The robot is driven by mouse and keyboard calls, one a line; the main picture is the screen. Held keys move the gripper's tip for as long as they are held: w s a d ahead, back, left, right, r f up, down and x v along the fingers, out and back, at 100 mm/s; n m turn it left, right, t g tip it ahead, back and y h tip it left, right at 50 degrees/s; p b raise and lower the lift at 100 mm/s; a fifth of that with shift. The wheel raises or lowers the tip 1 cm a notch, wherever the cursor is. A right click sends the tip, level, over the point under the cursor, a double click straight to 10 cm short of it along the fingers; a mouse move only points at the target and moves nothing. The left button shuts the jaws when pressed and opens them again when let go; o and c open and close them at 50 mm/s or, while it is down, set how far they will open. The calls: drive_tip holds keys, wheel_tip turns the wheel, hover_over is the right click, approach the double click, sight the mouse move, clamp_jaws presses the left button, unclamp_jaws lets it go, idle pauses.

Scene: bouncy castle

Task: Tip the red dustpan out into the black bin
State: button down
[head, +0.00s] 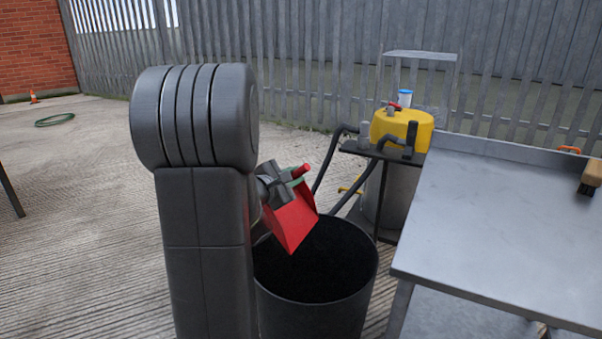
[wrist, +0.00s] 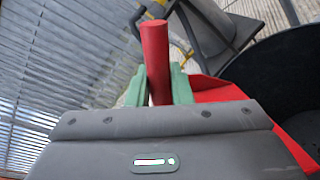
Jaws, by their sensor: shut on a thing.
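The red dustpan (head: 293,222) is tilted, its pan sloping down over the near-left part of the black bin's (head: 318,282) open mouth. My gripper (head: 290,182) is shut on the dustpan's red handle; green fingertips show on both sides of the handle in the wrist view (wrist: 158,88). Part of the red pan (wrist: 215,88) shows there behind the gripper, with the dark bin (wrist: 285,75) to the right. My arm hides the bin's left side in the head view. The bin's inside looks dark, and I cannot tell what is in it. No contents are visible in the pan.
A metal table (head: 500,220) stands close to the right of the bin, with a wooden-handled brush (head: 591,176) on it. A yellow-topped vacuum (head: 402,128) with black hoses stands behind the bin. A green hose (head: 55,120) lies far left. Open concrete lies left of my arm.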

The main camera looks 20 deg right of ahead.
drive_tip(key=w+a+f+n+h+p, duration=0.2)
drive_tip(key=w+a+f+n+p, duration=0.3)
drive_tip(key=w+a+f+n, duration=0.35)
drive_tip(key=shift+w+d+r+p, duration=0.1)
drive_tip(key=shift+r+p, duration=0.35)
drive_tip(key=shift+r, duration=0.35)
drive_tip(key=shift+w+d+r+p, duration=0.15)
drive_tip(key=shift+r+p, duration=0.25)
drive_tip(key=shift+r, duration=0.35)
drive_tip(key=shift+w+d+r+p, duration=0.1)
drive_tip(key=shift+r+p, duration=0.35)
drive_tip(key=shift+r, duration=0.35)
